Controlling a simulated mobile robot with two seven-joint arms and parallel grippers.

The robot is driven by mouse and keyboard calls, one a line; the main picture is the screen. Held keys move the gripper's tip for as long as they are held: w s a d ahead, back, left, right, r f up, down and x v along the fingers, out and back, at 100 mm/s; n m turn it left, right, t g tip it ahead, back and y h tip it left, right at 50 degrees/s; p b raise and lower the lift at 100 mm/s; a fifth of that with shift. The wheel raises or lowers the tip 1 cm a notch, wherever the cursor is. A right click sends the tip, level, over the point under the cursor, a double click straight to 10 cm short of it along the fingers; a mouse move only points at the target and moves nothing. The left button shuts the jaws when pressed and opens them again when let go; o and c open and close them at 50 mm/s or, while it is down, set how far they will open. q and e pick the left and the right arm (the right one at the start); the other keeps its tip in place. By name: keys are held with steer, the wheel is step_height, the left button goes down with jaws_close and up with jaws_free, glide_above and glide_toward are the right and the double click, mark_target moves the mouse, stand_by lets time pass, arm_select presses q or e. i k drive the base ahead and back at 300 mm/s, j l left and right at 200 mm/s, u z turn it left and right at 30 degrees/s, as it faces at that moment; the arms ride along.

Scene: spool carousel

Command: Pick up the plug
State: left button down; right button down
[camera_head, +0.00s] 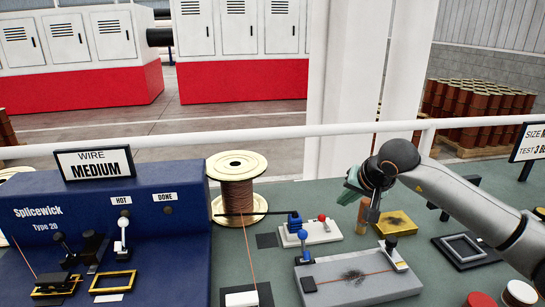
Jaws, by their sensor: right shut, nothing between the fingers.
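My right gripper (370,215) hangs from the arm that comes in from the right, with its fingers pointing down over the green bench. It is shut, with nothing visible held. A small copper-brown upright piece (362,216) shows right beside the fingers; I cannot tell whether it touches them. No thing in view is clearly recognisable as the plug, and that small piece is partly hidden by the gripper. My left gripper is not in view.
A blue Splicewick machine (170,230) stands at the left, with a wire spool (237,187) beside it. A grey block (375,290) with a wire lies in front. A yellow tray (398,222) and a dark square frame (462,248) lie to the right. A white rail (250,135) runs behind.

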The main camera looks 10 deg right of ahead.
mark_target(295, 221)
steer(key=k+l, duration=0.15)
steer(key=k, duration=0.85)
